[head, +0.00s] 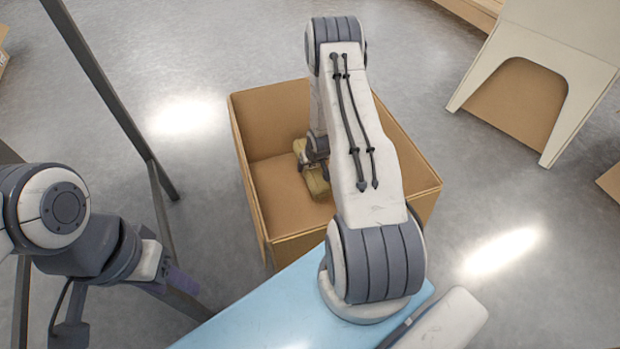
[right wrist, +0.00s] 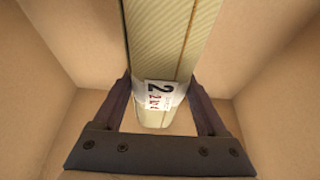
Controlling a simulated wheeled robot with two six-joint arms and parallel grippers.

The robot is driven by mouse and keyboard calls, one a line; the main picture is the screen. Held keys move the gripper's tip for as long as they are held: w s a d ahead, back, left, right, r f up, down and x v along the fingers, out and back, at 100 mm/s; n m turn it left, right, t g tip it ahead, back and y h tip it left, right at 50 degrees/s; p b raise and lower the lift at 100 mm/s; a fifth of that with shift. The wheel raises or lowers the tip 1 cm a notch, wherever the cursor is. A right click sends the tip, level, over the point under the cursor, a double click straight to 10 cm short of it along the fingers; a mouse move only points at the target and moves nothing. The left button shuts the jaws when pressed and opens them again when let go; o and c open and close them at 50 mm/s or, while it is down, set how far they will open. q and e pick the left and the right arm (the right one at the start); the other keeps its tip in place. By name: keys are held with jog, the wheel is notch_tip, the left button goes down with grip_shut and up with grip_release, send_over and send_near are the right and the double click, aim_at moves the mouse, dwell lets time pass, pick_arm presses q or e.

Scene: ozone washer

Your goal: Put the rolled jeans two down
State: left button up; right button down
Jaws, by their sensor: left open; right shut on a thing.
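The rolled jeans two (head: 317,182) are a tan-yellow roll, held inside a cardboard box (head: 267,110) in the head view. In the right wrist view the roll (right wrist: 172,45) runs away from the camera and bears a white label with a "2". My right gripper (head: 312,165) reaches down into the box and is shut on the roll; its fingers also show on both sides of it in the right wrist view (right wrist: 160,105). I cannot tell whether the roll touches the box floor. My left gripper (head: 185,290) is at the lower left, outside the box, open, its fingertips partly hidden.
The box walls stand close around my right gripper. A dark metal frame (head: 118,110) rises at the left. A cream stand (head: 545,65) is at the upper right.

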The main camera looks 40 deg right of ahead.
aim_at(312, 166)
jog(key=shift+w+f+b, duration=0.15)
jog(key=shift+f+b, duration=0.7)
jog(key=shift+f, duration=0.2)
jog(key=shift+w+f+b, duration=0.1)
jog(key=shift+f+b, duration=0.7)
jog(key=shift+f, duration=0.2)
jog(key=shift+f, duration=0.2)
grip_release()
jog(key=shift+r, duration=0.1)
jog(key=p+v, duration=0.7)
jog(key=v, duration=0.4)
jog(key=shift+r, duration=0.2)
jog(key=shift+s+r, duration=0.25)
jog(key=shift+r, duration=0.15)
